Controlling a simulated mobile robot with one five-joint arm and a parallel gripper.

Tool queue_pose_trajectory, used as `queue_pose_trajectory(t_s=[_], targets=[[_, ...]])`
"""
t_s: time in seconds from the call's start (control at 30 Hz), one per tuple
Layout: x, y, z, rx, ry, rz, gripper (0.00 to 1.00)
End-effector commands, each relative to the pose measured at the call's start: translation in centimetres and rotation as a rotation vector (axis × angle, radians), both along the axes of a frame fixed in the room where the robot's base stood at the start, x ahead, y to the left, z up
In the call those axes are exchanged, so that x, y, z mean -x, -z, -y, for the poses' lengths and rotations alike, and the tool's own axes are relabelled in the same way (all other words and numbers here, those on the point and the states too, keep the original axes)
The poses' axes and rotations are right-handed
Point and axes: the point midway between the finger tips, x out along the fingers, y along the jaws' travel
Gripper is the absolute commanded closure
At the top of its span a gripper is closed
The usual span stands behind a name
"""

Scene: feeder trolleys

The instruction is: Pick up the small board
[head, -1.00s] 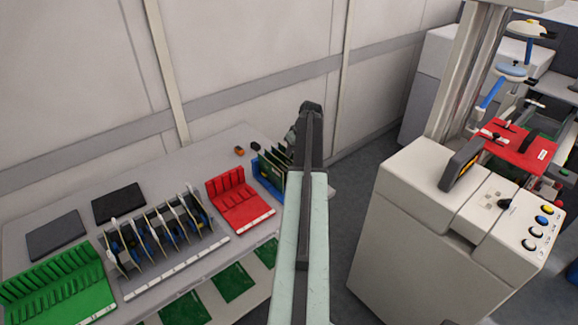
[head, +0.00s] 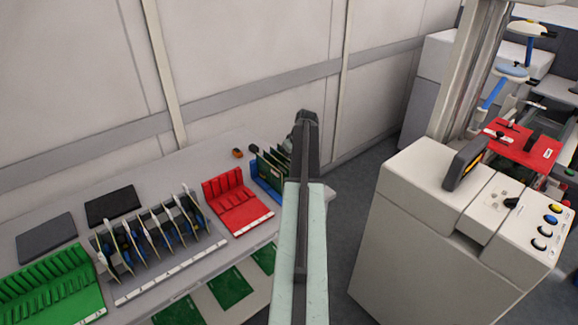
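Several small boards stand on edge in racks on the grey bench at the left. Green boards (head: 270,165) stand in the blue rack (head: 266,191), partly hidden behind my arm. More boards (head: 156,232) with pale edges stand in the grey rack (head: 172,276). I cannot tell which one is the small board of the task. My arm reaches up through the middle, over the bench's right end. My gripper is hidden behind the end of the arm, so its fingers and anything in them do not show.
The red rack (head: 231,194) and the green rack (head: 48,283) look empty. Two dark pads (head: 112,205) lie at the back of the bench. Green boards (head: 229,286) lie on a lower shelf. A white machine (head: 415,235) stands at the right, with grey floor between.

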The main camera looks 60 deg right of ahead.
Motion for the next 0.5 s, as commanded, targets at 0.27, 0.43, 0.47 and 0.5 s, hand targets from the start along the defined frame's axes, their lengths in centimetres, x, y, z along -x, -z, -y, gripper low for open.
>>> queue_pose_trajectory(t_s=[0.27,0.43,0.47,0.5], targets=[[-0.04,0.04,-0.03,0.000,-0.001,0.000,0.74],[-0.06,0.05,-0.04,0.000,-0.001,0.000,1.00],[-0.06,0.05,-0.05,0.000,-0.001,0.000,1.00],[-0.07,0.04,-0.05,0.000,-0.001,0.000,1.00]])
